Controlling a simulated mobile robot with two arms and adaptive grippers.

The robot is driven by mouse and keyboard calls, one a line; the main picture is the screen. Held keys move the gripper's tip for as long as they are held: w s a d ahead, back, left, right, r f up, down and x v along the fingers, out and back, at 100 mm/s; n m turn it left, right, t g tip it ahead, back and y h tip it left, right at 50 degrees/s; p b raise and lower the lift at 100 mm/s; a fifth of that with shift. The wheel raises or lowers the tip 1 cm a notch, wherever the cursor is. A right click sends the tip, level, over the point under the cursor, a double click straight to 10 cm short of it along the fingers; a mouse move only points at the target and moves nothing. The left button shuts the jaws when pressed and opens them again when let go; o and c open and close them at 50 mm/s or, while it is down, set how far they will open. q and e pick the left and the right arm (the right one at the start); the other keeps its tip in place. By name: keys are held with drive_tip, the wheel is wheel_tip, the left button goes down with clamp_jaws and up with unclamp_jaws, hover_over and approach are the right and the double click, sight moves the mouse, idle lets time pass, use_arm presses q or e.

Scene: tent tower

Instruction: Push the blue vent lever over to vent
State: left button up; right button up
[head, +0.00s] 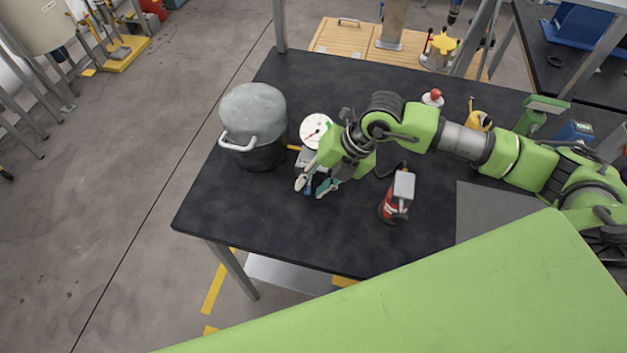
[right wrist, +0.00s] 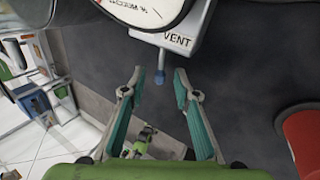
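The blue vent lever (right wrist: 160,77) hangs on a short grey stem below a grey block (right wrist: 196,28) lettered VENT in the right wrist view. A white round gauge (head: 316,130) sits on this block beside the pot. My right gripper (head: 318,188) reaches over the block from the right, pointing down. In the right wrist view it is open (right wrist: 158,80), with teal-padded fingers on either side of the lever's tip. No contact with the lever can be made out. In the head view the gripper partly hides the block and lever. My left gripper is not seen.
A pot with a domed translucent cover (head: 253,110) stands left of the gauge on the black table (head: 330,235). The table's front left is clear.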

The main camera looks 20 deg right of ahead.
clamp_jaws()
drive_tip(key=n+b, duration=0.1)
drive_tip(key=d+n+g+b, duration=0.1)
drive_tip(key=n+b, duration=0.1)
drive_tip(key=shift+f, duration=0.15)
drive_tip(key=shift+w+d+n+g+y+b, duration=0.15)
drive_tip(key=shift+d+n+g+b, duration=0.2)
drive_tip(key=shift+n+b, duration=0.3)
drive_tip(key=shift+s+d+n+g+y+b, duration=0.15)
drive_tip(key=shift+d+n+g+b, duration=0.1)
drive_tip(key=shift+n+g+b, duration=0.4)
drive_tip(key=shift+w+r, duration=0.1)
drive_tip(key=shift+r, duration=0.1)
unclamp_jaws()
